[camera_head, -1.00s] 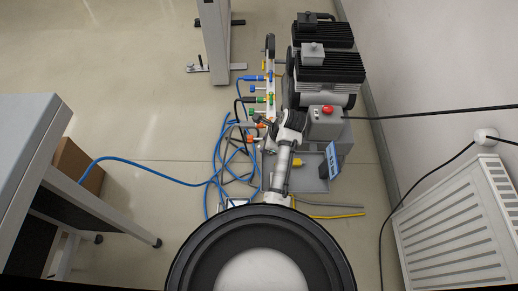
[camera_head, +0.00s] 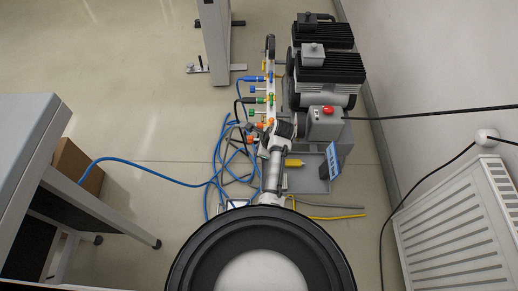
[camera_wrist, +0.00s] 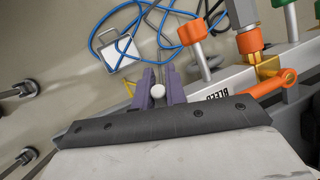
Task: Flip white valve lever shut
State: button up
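My gripper (camera_wrist: 159,92) shows two purple fingers in the wrist view, standing apart. A small round white end, apparently the white valve lever (camera_wrist: 157,91), lies between them, close to the left finger. I cannot tell whether both fingers touch it, and the rest of the lever is hidden behind my gripper's dark front edge. In the head view my wrist covers the near end of the manifold (camera_head: 270,96), and neither the fingers nor the white lever can be made out there.
An orange lever (camera_wrist: 272,86) lies beside the BLEED label (camera_wrist: 210,97), right of my gripper. An orange knob (camera_wrist: 192,33) is above it. Blue hoses (camera_head: 213,180) lie on the floor at left. The compressor (camera_head: 328,68) stands close on the right, with a grey tray (camera_head: 310,184) below it.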

grip_shut()
jog(key=shift+r, duration=0.15)
jog(key=shift+d+r+y+p, duration=0.2)
jog(key=shift+r+y+p, duration=0.05)
jog(key=shift+y+p, duration=0.35)
jog(key=shift+d+r+y+p, duration=0.2)
jog(key=shift+y+p, duration=0.25)
jog(key=shift+y, duration=0.15)
jog(key=shift+d+r+m+y+p, duration=0.2)
jog(key=shift+d+r+y, duration=0.1)
jog(key=shift+y, duration=0.55)
jog(key=shift+d+r+m+y+p, duration=0.15)
jog(key=shift+d+y+p, duration=0.1)
jog(key=shift+y, duration=0.6)
jog(key=o, duration=0.6)
grip_release()
jog(key=shift+r, duration=0.1)
